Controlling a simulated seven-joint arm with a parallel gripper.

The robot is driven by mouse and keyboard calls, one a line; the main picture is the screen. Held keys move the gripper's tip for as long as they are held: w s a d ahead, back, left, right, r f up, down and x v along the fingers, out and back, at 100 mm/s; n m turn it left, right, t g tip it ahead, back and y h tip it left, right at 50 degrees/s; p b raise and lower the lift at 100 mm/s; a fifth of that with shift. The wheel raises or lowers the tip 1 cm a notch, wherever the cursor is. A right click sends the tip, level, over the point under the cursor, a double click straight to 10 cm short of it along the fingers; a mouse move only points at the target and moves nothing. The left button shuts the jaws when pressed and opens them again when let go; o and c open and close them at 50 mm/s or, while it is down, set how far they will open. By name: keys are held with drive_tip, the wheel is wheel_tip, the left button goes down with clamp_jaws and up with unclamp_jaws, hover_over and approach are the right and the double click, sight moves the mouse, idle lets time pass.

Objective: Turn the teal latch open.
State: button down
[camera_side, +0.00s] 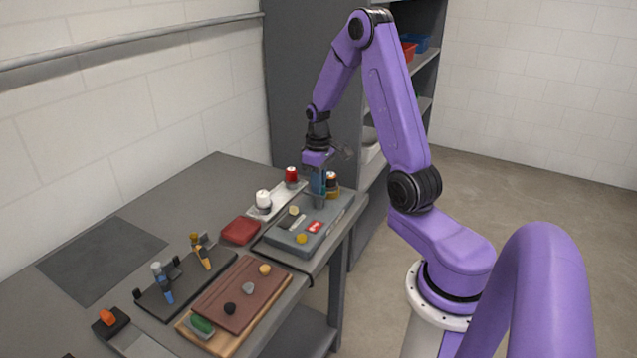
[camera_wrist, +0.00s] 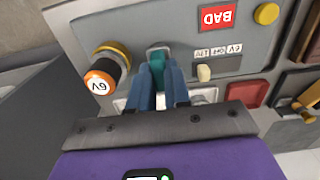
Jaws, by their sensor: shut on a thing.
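The teal latch (camera_wrist: 157,62) sits on a grey panel box (camera_wrist: 160,28), seen in the wrist view between my fingertips. My gripper (camera_wrist: 158,80) has its two blue fingers closed on the latch from both sides. In the side view my gripper (camera_side: 318,190) points down at the far end of the grey box (camera_side: 272,240), and the latch is hidden there behind the fingers. The latch's exact angle is hard to read.
A red-capped post (camera_side: 291,175) stands nearby.

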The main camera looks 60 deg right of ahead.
idle(0.3)
drive_tip(key=c, duration=1.1)
unclamp_jaws()
wheel_tip(320, 180, up, 18)
drive_tip(key=shift+f, duration=0.25)
